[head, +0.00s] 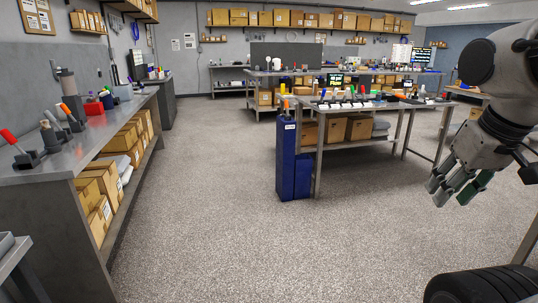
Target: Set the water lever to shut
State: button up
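Several lever-like handles stand on dark mounts on the left metal bench (100,139). One has a red handle (8,136) tilted up to the left. My gripper (454,196) hangs at the right, far from that bench. Its fingers point down and are apart, with nothing seen between them.
A dark blue cabinet (286,160) stands at the left end of the middle table (345,104), which carries several small items. Cardboard boxes (125,143) fill the shelf under the left bench. The speckled floor (200,190) between bench and table is clear.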

aim_at(324, 91)
jog(key=i, duration=2.35)
jog(key=i+z, duration=0.15)
jog(key=i, duration=0.4)
jog(key=i+j+z, duration=0.2)
jog(key=i, duration=0.35)
jog(key=i+j+z, duration=0.15)
jog(key=i, duration=0.4)
jog(key=i+j+z, duration=0.3)
jog(key=i, duration=0.15)
